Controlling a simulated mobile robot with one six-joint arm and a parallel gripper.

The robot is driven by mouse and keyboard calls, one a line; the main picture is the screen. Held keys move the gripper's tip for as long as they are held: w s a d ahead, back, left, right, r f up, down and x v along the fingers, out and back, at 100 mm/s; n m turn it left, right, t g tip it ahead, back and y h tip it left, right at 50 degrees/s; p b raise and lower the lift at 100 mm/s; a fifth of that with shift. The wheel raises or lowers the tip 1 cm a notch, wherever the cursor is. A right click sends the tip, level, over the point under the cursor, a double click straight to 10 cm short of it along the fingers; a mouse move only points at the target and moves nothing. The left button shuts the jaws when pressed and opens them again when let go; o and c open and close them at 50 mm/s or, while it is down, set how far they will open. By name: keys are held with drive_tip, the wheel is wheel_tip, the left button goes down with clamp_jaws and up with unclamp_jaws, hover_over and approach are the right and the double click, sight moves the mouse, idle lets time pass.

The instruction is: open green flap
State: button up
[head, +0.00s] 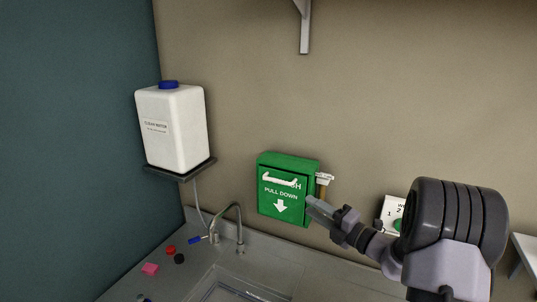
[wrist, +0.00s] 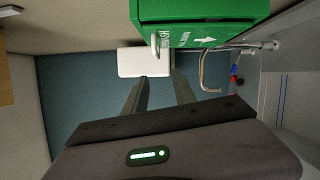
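The green flap (head: 283,204) is the front of a green box on the beige wall, marked "PULL DOWN" with a white arrow. My gripper (head: 311,201) is at the lower right of the box in the head view. Its two fingers (wrist: 160,78) stand apart with nothing between them. I cannot tell whether a fingertip touches the box.
A white water container (head: 172,128) with a blue cap stands on a wall shelf to the left. A curved faucet (head: 238,212) and a sink (head: 235,287) are below. Several small coloured items lie on the counter. A white numbered panel (head: 391,210) is behind my arm.

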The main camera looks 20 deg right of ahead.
sight(276, 181)
drive_tip(key=x, duration=0.5)
drive_tip(key=p+x, duration=0.1)
drive_tip(key=x, duration=1)
drive_tip(key=shift+w+d+r, duration=0.2)
drive_tip(key=shift+d+r, duration=0.05)
drive_tip(key=shift+r, duration=0.15)
clamp_jaws()
idle(0.4)
